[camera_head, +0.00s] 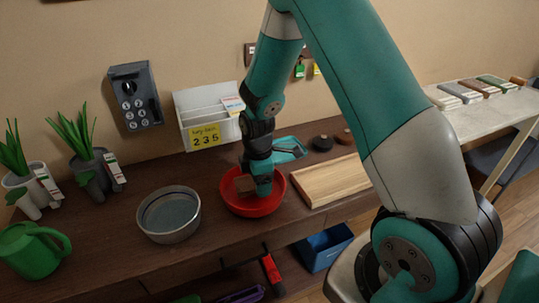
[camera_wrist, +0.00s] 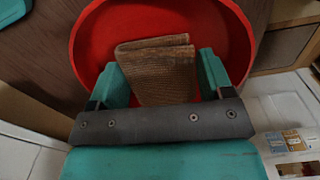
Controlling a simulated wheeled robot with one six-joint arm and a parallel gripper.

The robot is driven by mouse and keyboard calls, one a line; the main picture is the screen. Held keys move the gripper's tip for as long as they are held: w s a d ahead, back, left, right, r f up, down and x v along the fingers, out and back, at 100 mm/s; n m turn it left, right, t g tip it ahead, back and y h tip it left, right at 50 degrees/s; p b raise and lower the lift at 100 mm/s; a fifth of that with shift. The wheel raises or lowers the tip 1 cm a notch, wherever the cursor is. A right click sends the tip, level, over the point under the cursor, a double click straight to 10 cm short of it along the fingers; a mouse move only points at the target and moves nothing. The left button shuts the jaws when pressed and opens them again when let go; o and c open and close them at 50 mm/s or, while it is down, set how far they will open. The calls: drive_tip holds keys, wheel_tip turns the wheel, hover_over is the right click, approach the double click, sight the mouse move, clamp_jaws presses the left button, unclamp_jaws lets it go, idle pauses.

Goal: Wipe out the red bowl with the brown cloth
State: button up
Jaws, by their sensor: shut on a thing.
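The red bowl (camera_head: 238,204) stands on the dark wooden shelf top, between a grey metal bowl and a wooden board. It also shows in the wrist view (camera_wrist: 95,40), filling the upper middle. The brown cloth (camera_wrist: 160,65) is folded and sits between my two teal fingers, over the inside of the bowl. In the head view the cloth (camera_head: 244,184) shows in the bowl at the left of my gripper. My gripper (camera_head: 262,187) points down into the bowl and is shut on the cloth. Whether the cloth touches the bowl floor is hard to tell.
A grey metal bowl (camera_head: 169,214) stands left of the red bowl, and a wooden board (camera_head: 330,180) lies to its right. A teal item (camera_head: 289,149) lies behind. Potted plants (camera_head: 88,165) and a green watering can (camera_head: 34,249) stand at the left. A white wall holder (camera_head: 208,116) hangs behind.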

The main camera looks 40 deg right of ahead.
drive_tip(key=shift+a+r+p, duration=0.1)
drive_tip(key=shift+r+p, duration=2.05)
drive_tip(key=shift+r, duration=0.55)
